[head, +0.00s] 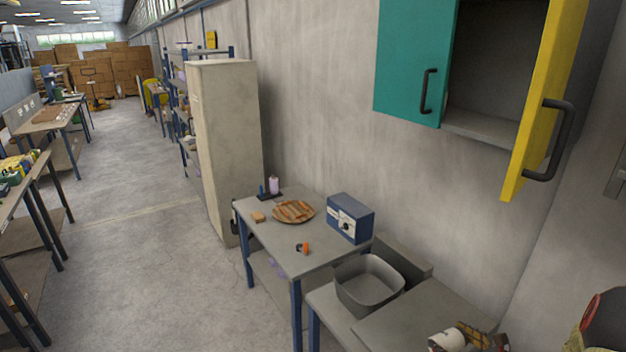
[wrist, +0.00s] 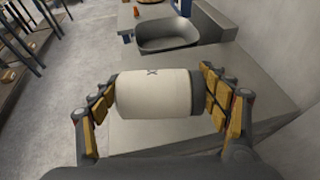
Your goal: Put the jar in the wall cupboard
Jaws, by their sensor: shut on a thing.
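A cream jar (wrist: 155,94) with a dark band at its right end lies sideways between the finger pads of my gripper (wrist: 160,95) in the wrist view. The fingers are shut on its two ends. In the head view the jar (head: 447,341) shows at the bottom edge, with part of my gripper (head: 475,338) beside it, above the grey counter. The wall cupboard (head: 409,60) is at the upper right. Its teal door is shut and its yellow door (head: 545,95) stands open, showing a grey shelf (head: 478,128). The jar is well below the cupboard.
A tall beige cabinet (head: 225,140) stands behind.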

